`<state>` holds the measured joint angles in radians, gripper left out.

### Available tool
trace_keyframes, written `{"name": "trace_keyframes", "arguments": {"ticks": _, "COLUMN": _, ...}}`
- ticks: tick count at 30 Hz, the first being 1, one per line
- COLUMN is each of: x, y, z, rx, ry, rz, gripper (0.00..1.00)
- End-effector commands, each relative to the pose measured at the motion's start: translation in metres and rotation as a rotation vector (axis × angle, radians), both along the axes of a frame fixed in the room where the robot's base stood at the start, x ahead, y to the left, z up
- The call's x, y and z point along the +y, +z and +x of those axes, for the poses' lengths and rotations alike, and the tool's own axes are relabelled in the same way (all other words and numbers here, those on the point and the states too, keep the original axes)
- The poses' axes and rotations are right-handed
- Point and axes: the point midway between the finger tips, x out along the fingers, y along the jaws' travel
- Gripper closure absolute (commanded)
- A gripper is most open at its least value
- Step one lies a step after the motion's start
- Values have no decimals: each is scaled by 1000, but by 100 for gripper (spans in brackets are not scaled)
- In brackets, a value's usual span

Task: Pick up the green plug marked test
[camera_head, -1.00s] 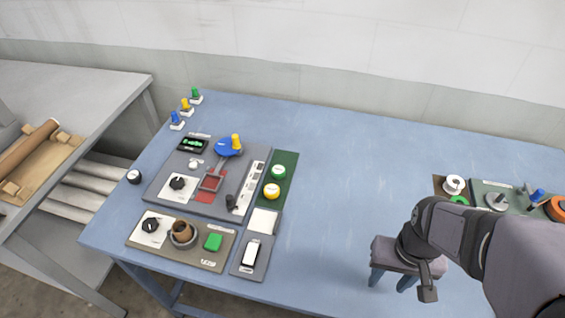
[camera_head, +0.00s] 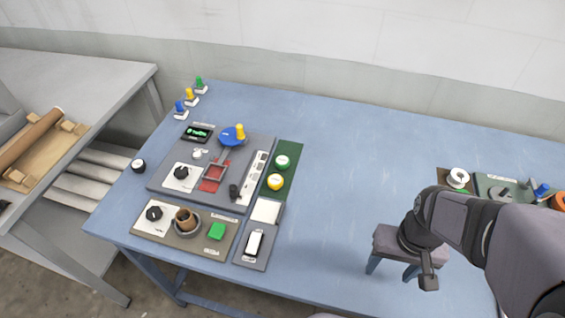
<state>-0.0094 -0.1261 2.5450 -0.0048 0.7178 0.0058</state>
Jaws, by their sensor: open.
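A small green plug (camera_head: 200,82) stands upright on a white base at the far left back corner of the blue table. It is the rearmost of three plugs in a row, with a yellow plug (camera_head: 190,93) and a blue plug (camera_head: 179,107) in front. No marking on it is readable at this size. My gripper (camera_head: 390,276) is at the front right, far from the green plug, pointing down over the table. Its two fingers are apart with nothing between them.
The table's middle is clear.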

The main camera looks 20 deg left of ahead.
Motion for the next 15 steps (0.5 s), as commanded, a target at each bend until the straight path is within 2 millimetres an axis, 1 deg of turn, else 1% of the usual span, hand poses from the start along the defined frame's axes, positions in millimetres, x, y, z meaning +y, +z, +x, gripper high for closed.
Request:
{"name": "trace_keyframes", "arguments": {"ticks": 2, "x": 5, "y": 3, "z": 13, "rx": -12, "ry": 12, "rz": -4, "gripper": 45}}
{"name": "trace_keyframes", "arguments": {"ticks": 5, "x": 16, "y": 10, "z": 41, "rx": -39, "ry": 36, "rz": -14, "gripper": 45}}
{"name": "trace_keyframes", "arguments": {"ticks": 8, "x": 39, "y": 18, "z": 80, "rx": -81, "ry": 68, "rz": -24, "gripper": 45}}
{"name": "trace_keyframes", "arguments": {"ticks": 9, "x": 51, "y": 21, "z": 98, "rx": -102, "ry": 83, "rz": -27, "gripper": 45}}
{"name": "trace_keyframes", "arguments": {"ticks": 11, "x": 74, "y": 26, "z": 125, "rx": -136, "ry": 103, "rz": -29, "gripper": 45}}
{"name": "trace_keyframes", "arguments": {"ticks": 12, "x": 92, "y": 28, "z": 142, "rx": -159, "ry": 119, "rz": -28, "gripper": 45}}
{"name": "trace_keyframes", "arguments": {"ticks": 14, "x": 120, "y": 32, "z": 166, "rx": -195, "ry": 141, "rz": -25, "gripper": 45}}
{"name": "trace_keyframes", "arguments": {"ticks": 15, "x": 141, "y": 34, "z": 180, "rx": -219, "ry": 155, "rz": -21, "gripper": 45}}
